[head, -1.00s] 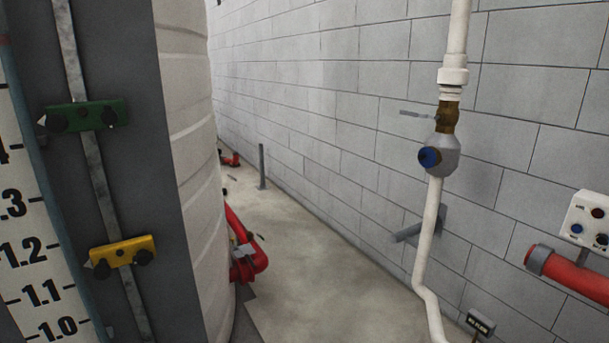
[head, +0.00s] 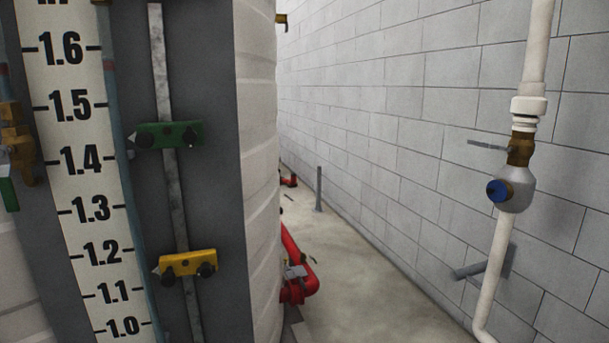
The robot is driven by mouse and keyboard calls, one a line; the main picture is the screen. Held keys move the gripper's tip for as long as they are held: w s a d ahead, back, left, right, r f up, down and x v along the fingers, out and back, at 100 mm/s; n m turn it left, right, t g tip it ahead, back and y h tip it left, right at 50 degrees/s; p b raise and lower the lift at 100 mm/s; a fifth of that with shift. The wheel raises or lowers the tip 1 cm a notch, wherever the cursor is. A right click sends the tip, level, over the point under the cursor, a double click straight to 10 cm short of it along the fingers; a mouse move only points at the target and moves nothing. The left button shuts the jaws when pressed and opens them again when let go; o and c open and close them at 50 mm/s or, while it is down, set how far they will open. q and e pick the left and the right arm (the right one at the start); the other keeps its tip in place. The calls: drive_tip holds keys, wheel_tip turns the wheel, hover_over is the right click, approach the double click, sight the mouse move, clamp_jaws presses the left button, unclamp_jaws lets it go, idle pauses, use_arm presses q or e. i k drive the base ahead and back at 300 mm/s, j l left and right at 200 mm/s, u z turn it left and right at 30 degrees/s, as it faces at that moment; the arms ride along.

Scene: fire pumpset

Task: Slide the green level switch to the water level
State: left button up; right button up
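The green level switch (head: 168,135) is clamped on a vertical grey metal rail (head: 178,215) on a dark panel. It has dark knobs and a small pointer on its left side, which sits a little above the 1.4 mark. The white level scale (head: 75,190) stands left of it with black numbers from 1.0 to 1.6. A bluish vertical tube (head: 128,215) runs along the scale's right edge. A dark reddish band (head: 104,66) shows on the tube between 1.5 and 1.6; I cannot tell if it marks the water surface. Neither gripper is in view.
A yellow level switch (head: 187,264) sits lower on the same rail, near 1.2. A brass valve (head: 16,140) with a green handle is at the left edge. The white ribbed tank (head: 257,170) stands right of the panel. Open floor (head: 370,290) lies beyond, beside a block wall.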

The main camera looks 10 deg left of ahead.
sight(151, 136)
drive_tip(key=u, duration=1.3)
